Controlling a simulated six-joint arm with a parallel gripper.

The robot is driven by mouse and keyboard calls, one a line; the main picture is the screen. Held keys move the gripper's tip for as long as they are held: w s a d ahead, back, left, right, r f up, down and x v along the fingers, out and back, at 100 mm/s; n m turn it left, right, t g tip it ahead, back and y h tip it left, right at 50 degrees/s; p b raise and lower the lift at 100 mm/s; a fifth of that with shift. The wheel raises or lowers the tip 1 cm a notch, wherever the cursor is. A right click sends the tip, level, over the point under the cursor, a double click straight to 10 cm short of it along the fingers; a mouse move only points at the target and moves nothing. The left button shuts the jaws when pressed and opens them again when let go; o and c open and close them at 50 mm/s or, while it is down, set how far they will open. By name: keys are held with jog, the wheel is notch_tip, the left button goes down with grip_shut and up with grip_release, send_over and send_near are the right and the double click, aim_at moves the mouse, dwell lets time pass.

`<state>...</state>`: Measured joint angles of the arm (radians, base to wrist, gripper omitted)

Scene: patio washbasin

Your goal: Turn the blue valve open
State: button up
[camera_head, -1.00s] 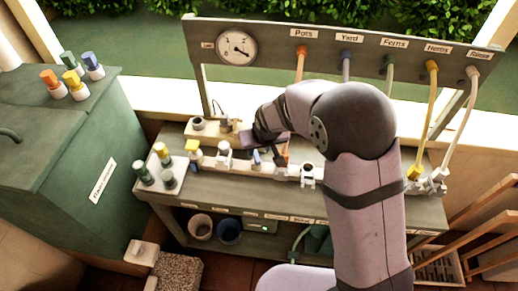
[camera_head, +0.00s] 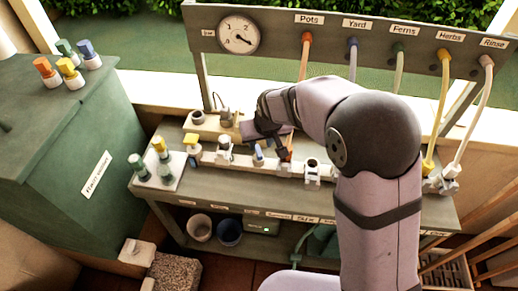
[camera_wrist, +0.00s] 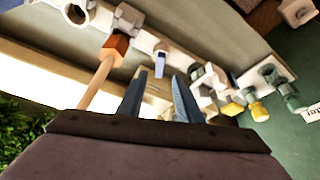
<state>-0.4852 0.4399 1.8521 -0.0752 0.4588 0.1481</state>
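The blue valve (camera_head: 258,155) is a small pale-blue lever on the white manifold rail of the bench. In the wrist view, the blue lever (camera_wrist: 160,65) stands on a white body and lies beyond my fingertips, roughly in line with the gap between them. My gripper (camera_wrist: 157,84) is open, with two dark blue-grey fingers apart and nothing between them. In the head view, my gripper's dark body is above the rail, just behind the blue valve; its fingertips are hard to make out there.
An orange hose fitting (camera_wrist: 115,45) is beside the blue valve. A yellow valve (camera_head: 192,140) and grey-white fittings (camera_head: 224,145) share the rail. A pressure gauge (camera_head: 239,35) hangs on the back board. Loose knobs stand on a white plate (camera_head: 178,184) at the left.

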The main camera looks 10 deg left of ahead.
aim_at(258, 150)
jog(key=shift+p+x, duration=0.85)
jog(key=shift+x, duration=2.4)
grip_shut()
